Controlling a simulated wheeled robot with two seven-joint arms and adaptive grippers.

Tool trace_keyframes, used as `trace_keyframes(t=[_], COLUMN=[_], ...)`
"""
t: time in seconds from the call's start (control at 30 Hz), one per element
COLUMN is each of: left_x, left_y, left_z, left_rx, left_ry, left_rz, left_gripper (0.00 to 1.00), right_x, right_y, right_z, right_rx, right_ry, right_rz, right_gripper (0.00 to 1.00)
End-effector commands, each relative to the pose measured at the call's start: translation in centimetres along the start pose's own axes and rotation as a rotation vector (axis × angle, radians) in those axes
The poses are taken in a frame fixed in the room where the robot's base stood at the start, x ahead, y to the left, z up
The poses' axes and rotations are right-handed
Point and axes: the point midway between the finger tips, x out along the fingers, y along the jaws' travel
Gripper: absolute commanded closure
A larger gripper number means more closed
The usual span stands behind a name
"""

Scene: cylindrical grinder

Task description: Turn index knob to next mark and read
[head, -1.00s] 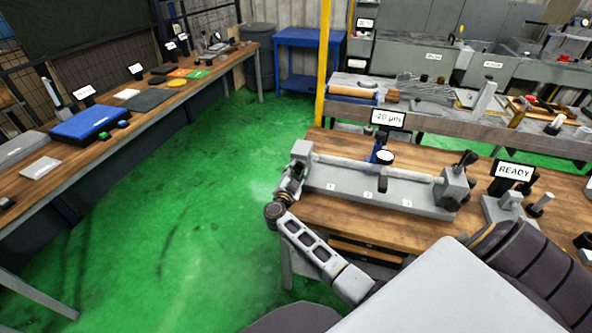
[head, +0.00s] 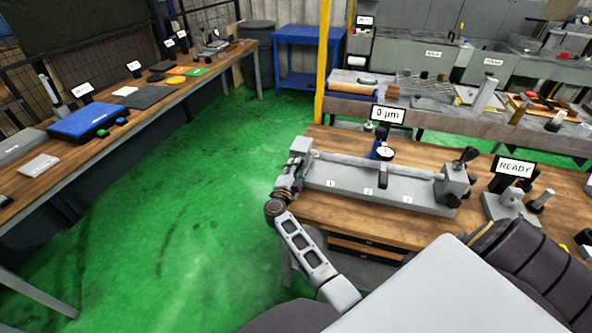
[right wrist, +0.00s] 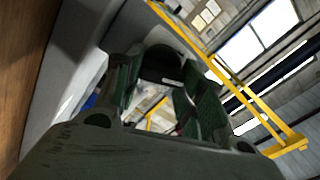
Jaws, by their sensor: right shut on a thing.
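The grey bench-centre fixture (head: 370,190) stands on the wooden workbench, with a block at each end and a bar between them. My right gripper (head: 291,174) is at its left end block (head: 301,146). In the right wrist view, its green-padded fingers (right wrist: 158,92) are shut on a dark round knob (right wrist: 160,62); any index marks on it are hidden. The dial gauge (head: 384,152) stands on a blue holder behind the bar. The display (head: 388,114) above it reads 0 µm. My left gripper is not in view.
A READY sign (head: 514,167) and a grey stand (head: 508,208) are right of the fixture. A long side bench (head: 190,90) with a blue case (head: 86,121) runs along the left. The green floor (head: 190,190) between is clear.

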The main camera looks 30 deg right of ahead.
Motion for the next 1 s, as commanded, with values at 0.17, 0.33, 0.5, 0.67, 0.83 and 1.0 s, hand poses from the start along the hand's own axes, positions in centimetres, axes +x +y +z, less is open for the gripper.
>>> trace_keyframes(t=[0.17, 0.33, 0.5, 0.67, 0.83, 1.0], left_x=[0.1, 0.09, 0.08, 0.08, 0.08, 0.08], left_y=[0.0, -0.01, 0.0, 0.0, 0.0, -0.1], left_z=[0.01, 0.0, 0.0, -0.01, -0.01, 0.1], left_rx=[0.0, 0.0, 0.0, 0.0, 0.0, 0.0], left_ry=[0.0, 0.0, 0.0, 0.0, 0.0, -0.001], left_rz=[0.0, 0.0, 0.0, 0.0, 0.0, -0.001], left_gripper=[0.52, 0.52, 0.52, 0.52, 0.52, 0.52], right_x=[-0.05, -0.06, -0.06, -0.04, -0.02, -0.01], right_y=[0.23, 0.22, 0.23, 0.18, 0.11, 0.07], right_z=[0.03, 0.03, 0.03, 0.03, 0.01, 0.0], right_rx=[0.022, 0.025, 0.024, 0.023, 0.024, 0.023], right_ry=[-0.001, -0.001, -0.001, -0.001, -0.001, 0.0], right_rz=[0.003, 0.003, 0.004, 0.003, 0.002, 0.001], right_gripper=[0.85, 0.85, 0.85, 0.42, 0.39, 0.39])
